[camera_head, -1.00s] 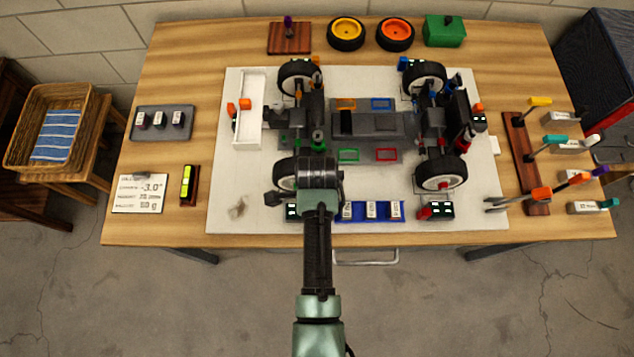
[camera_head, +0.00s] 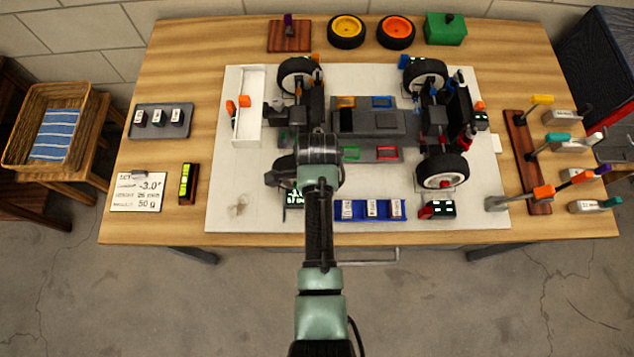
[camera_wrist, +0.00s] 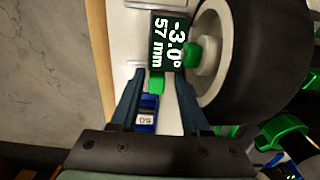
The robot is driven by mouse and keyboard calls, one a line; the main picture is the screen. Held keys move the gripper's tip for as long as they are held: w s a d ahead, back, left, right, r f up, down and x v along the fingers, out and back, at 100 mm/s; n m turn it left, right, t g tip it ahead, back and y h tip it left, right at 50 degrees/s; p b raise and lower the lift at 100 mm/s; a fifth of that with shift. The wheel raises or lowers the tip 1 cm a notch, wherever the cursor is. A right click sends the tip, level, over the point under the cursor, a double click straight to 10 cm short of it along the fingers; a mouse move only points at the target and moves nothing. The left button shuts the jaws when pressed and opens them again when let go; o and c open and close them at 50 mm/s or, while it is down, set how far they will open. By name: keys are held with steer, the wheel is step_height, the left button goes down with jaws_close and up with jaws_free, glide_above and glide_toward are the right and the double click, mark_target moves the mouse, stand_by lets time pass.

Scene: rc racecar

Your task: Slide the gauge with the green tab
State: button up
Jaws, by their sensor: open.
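The gauge (camera_wrist: 167,45) has a dark display reading -3.0° and 57 mm, and stands beside the near-left wheel (camera_wrist: 245,60). Its green tab (camera_wrist: 156,84) points toward my gripper. In the wrist view my gripper (camera_wrist: 153,76) is open, with one finger on each side of the tab. I cannot tell whether either finger touches it. In the head view the gauge (camera_head: 292,200) is partly hidden by my arm, which also hides the fingertips and most of that wheel.
A blue tray (camera_head: 370,218) with several labelled blocks lies just right of the gauge. Another gauge with a red tab (camera_head: 440,209) sits by the near-right wheel (camera_head: 442,170). The car chassis (camera_head: 368,124) lies beyond. The white board's near-left part is mostly clear.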

stand_by(0.4)
steer(key=shift+s, duration=0.4)
steer(key=shift+s+p, duration=0.55)
steer(key=shift+s, duration=0.6)
step_height(320, 180, up, 13)
steer(key=w+r+n+t+b, duration=0.4)
steer(key=w+r+n+t, duration=0.6)
steer(key=w+r, duration=0.6)
steer(key=shift+w+r+n+t, duration=0.15)
steer(key=shift+r+n+t, duration=0.25)
steer(key=shift+r+t, duration=0.45)
steer(key=shift+r, duration=0.1)
